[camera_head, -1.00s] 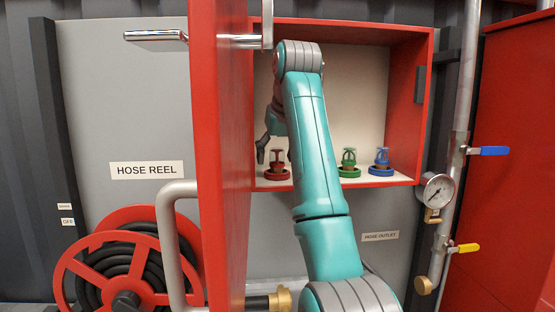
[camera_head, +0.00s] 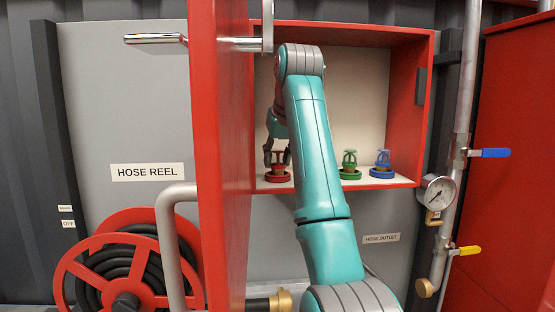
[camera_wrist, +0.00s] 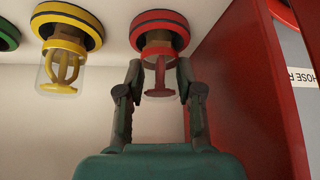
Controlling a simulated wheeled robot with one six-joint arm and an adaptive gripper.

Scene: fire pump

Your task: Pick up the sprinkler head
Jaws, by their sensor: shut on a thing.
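A red sprinkler head (camera_head: 278,157) stands upright in a red and black ring base (camera_head: 278,177) on the shelf of the open red cabinet. It also shows upside down in the wrist view (camera_wrist: 159,82). My gripper (camera_head: 277,158) is shut on this red sprinkler head, one finger on each side, as the wrist view (camera_wrist: 159,78) shows. The head is still seated in its base. A yellow sprinkler head (camera_wrist: 63,65) stands beside it in the wrist view; my arm hides it in the head view. A green one (camera_head: 349,159) and a blue one (camera_head: 382,158) stand farther right.
The open red cabinet door (camera_head: 220,150) stands close left of my arm, and its red panel (camera_wrist: 225,80) is close to the gripper in the wrist view. The cabinet's right wall (camera_head: 408,110) bounds the shelf. A pipe with a gauge (camera_head: 438,193) stands outside, right.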

